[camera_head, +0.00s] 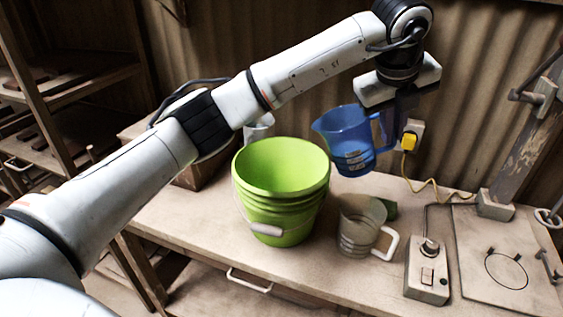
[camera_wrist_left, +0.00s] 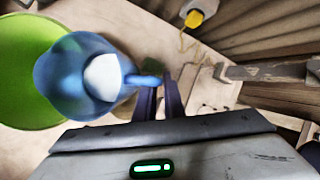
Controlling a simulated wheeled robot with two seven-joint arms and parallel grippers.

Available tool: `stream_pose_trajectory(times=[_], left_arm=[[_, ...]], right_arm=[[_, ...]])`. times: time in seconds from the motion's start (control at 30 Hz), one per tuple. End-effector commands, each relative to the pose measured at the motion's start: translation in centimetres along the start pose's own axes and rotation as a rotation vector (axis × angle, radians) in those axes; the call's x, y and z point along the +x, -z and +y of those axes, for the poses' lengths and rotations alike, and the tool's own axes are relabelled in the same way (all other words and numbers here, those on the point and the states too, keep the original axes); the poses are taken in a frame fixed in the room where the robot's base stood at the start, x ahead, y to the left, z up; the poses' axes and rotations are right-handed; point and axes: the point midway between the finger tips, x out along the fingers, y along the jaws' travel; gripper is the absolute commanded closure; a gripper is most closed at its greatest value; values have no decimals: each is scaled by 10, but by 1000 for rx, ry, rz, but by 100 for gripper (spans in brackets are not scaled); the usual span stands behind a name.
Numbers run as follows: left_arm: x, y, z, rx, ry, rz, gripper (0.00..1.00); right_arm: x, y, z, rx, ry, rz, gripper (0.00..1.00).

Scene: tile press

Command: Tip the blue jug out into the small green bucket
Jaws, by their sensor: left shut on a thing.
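The blue jug (camera_head: 347,141) is held up in the air above the bench, just right of the small green bucket (camera_head: 283,190). It looks near upright, its spout pointing left toward the bucket. My left gripper (camera_head: 389,122) is shut on the jug's handle at its right side. In the left wrist view the jug (camera_wrist_left: 70,78) overlaps the bucket's edge, and something white shows inside it. The bucket (camera_wrist_left: 22,60) stands upright on the bench, its handle hanging at the front. The left gripper's fingers (camera_wrist_left: 160,103) reach the jug's handle there. My right gripper is not in view.
A clear grey jug (camera_head: 357,226) with a white handle stands right of the bucket, a small green thing (camera_head: 389,208) behind it. A switch box (camera_head: 428,270) and a plate (camera_head: 505,262) lie further right. A yellow plug (camera_head: 408,141) with a cable is on the back wall.

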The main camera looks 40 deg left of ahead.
Motion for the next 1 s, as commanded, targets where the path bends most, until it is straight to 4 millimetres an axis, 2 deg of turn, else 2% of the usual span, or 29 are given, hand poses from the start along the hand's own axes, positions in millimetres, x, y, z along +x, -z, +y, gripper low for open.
stream_pose_trajectory(times=[0.43, 1.0], left_arm=[[-48, -26, 20, -113, 266, 55, 100], [-62, -34, 37, -216, 515, 111, 100]], right_arm=[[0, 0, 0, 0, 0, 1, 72], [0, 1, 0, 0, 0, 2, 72]])
